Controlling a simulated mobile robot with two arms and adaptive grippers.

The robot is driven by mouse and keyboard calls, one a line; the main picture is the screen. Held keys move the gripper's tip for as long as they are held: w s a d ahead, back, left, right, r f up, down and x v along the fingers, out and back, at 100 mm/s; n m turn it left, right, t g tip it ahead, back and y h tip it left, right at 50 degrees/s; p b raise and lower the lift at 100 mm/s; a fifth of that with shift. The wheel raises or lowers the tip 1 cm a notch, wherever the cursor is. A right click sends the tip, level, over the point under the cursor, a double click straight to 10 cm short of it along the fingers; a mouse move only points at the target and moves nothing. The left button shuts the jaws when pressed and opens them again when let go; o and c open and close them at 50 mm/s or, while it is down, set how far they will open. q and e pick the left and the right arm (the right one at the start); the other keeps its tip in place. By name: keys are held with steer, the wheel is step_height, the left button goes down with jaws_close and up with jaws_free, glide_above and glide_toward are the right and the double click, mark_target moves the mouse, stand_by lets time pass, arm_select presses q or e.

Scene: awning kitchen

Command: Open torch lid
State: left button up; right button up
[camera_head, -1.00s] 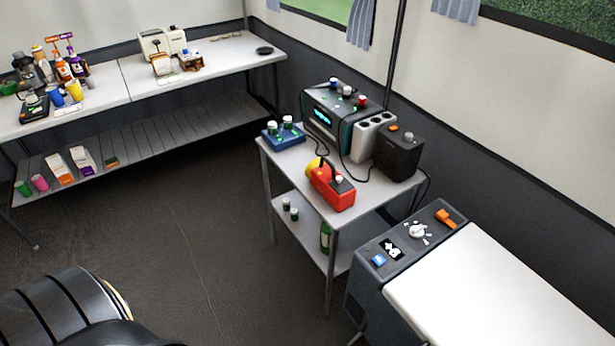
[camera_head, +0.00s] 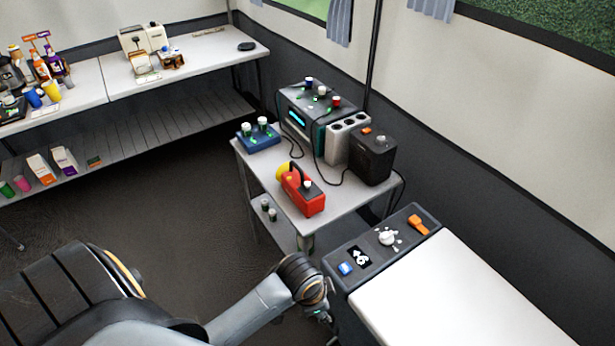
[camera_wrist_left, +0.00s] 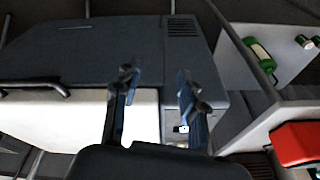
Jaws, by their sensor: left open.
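The torch (camera_head: 303,192) is red with a yellow head and a black handle, and a small white-topped piece stands on it. It lies on the small grey table (camera_head: 333,207) in the head view. Part of a red body, seemingly the torch, shows at the right edge of the left wrist view (camera_wrist_left: 297,144). My left gripper (camera_head: 322,318) is below and in front of the table, apart from the torch. In the left wrist view my left gripper (camera_wrist_left: 157,80) has its fingers spread with nothing between them. My right gripper is not in view.
A blue box (camera_head: 258,137), a device with a lit display (camera_head: 300,116) and a black box (camera_head: 372,158) stand behind the torch. A white-topped unit with a control panel (camera_head: 385,240) is close to my left gripper. A long cluttered table (camera_head: 95,95) stands at back left.

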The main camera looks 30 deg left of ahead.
arm_select(q)
steer(key=w+r+m, duration=0.1)
steer(key=w+m, duration=0.1)
steer(key=w, duration=0.1)
steer(key=w+a+r+m, duration=0.1)
steer(key=w+m, duration=0.1)
steer(key=w, duration=0.1)
steer(key=w+a+r+m, duration=0.1)
steer(key=w+m, duration=0.1)
steer(key=w, duration=0.1)
steer(key=shift+w+a+r+g, duration=0.15)
steer(key=shift+w+g, duration=0.25)
steer(key=w+a+r+m+y, duration=0.1)
steer(key=w+a+r+m, duration=0.3)
steer(key=w+a, duration=0.15)
steer(key=m+g, duration=0.2)
steer(key=m, duration=0.2)
glide_toward(307, 183)
step_height(307, 183, down, 8)
steer(key=shift+s+d+r+p, duration=0.1)
steer(key=shift+p, duration=0.8)
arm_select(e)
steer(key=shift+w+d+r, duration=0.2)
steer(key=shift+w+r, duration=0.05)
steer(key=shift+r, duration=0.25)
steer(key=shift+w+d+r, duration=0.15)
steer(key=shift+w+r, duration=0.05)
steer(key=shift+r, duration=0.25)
